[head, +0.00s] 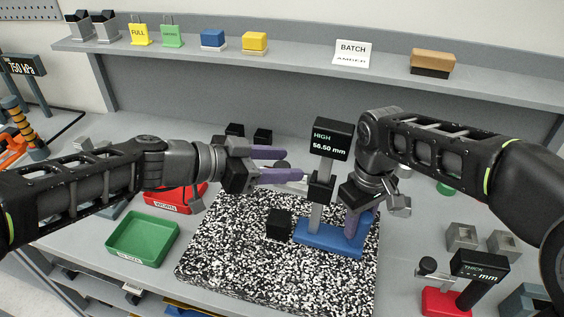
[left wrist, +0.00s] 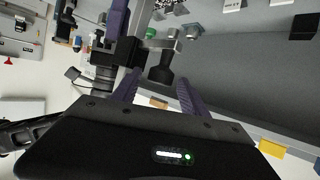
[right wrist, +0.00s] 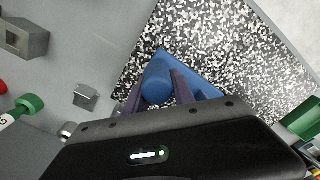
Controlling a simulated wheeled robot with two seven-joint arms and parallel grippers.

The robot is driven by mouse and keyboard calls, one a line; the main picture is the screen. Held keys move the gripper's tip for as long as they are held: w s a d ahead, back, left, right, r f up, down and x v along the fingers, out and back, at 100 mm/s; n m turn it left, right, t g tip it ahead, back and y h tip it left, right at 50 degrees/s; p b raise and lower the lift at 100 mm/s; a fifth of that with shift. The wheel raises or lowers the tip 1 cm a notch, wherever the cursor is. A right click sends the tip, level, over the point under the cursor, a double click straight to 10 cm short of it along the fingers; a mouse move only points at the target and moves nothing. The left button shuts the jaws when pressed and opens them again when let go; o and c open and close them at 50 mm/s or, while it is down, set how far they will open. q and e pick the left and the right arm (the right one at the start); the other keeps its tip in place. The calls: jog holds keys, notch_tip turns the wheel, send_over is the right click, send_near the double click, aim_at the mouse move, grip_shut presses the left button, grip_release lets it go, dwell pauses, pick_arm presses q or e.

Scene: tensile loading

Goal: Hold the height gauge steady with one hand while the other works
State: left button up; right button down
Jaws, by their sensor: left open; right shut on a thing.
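The height gauge has a blue base (head: 330,238), a grey column (head: 316,215), a black slider (head: 320,188) and a black display (head: 332,139) reading HIGH 56.50 mm. It stands upright on the speckled plate (head: 220,250). My right gripper (head: 356,228) is shut on the gauge's blue post (right wrist: 157,80), a finger on each side in the right wrist view (right wrist: 157,90). My left gripper (head: 292,164) is open, its fingers pointing right at the column, just left of the slider. The left wrist view shows a dark knob-like part (left wrist: 162,70) near and between its fingertips (left wrist: 158,88); contact cannot be told.
A black block (head: 279,224) sits on the plate left of the gauge base. A green tray (head: 142,238) and a red tray (head: 172,199) lie left. A red-based thickness gauge (head: 447,299) and grey blocks (head: 463,237) stand right. A shelf (head: 300,64) runs behind.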

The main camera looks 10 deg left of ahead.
pick_arm(q)
jog(key=v, duration=1.1)
jog(key=shift+s+a+r, duration=0.2)
jog(key=shift+a+r, duration=0.05)
dwell(0.3)
pick_arm(e)
jog(key=c, duration=1)
grip_release()
jog(key=shift+o, duration=0.2)
notch_tip(320, 180, up, 8)
jog(key=shift+f, duration=0.2)
